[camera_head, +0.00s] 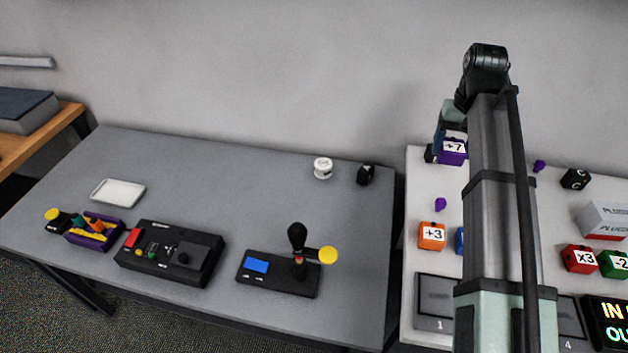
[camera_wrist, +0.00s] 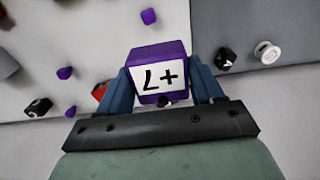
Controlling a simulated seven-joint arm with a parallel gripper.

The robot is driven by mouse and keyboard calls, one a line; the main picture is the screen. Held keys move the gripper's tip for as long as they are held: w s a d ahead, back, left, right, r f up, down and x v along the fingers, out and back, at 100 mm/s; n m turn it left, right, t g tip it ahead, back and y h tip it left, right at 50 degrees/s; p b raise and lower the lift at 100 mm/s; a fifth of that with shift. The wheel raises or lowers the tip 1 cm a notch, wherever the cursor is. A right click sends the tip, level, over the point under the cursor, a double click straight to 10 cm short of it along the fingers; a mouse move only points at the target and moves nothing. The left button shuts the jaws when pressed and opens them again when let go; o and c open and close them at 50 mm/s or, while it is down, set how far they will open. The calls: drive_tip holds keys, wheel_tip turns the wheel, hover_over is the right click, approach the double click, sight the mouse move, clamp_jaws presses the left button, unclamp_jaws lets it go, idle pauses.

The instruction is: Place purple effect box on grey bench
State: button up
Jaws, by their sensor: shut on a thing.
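The purple effect box (camera_head: 453,151), marked +7, is held at my gripper over the back left of the white bench. In the wrist view, the purple effect box (camera_wrist: 158,57) sits between the two blue fingers of my gripper (camera_wrist: 160,88), which is shut on it. The grey bench (camera_head: 240,200) stands to the left of the white one, across a narrow gap. It also shows at the right of the wrist view (camera_wrist: 290,95). My arm hides part of the white bench.
On the grey bench are a white tray (camera_head: 118,193), a purple bin (camera_head: 94,232), a black control box (camera_head: 170,252), a joystick unit (camera_head: 278,272), a white round piece (camera_head: 323,168) and a black cube (camera_head: 365,175). Its middle is clear. The white bench holds an orange +3 box (camera_head: 432,236).

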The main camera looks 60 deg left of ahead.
drive_tip(key=s+a, duration=1.2)
drive_tip(key=a, duration=0.4)
hover_over(354, 206)
wheel_tip(354, 206, down, 15)
drive_tip(key=shift+f, duration=5.45)
drive_tip(key=shift+f, duration=0.15)
drive_tip(key=o, duration=1.1)
drive_tip(key=shift+o, duration=0.2)
wheel_tip(354, 206, up, 12)
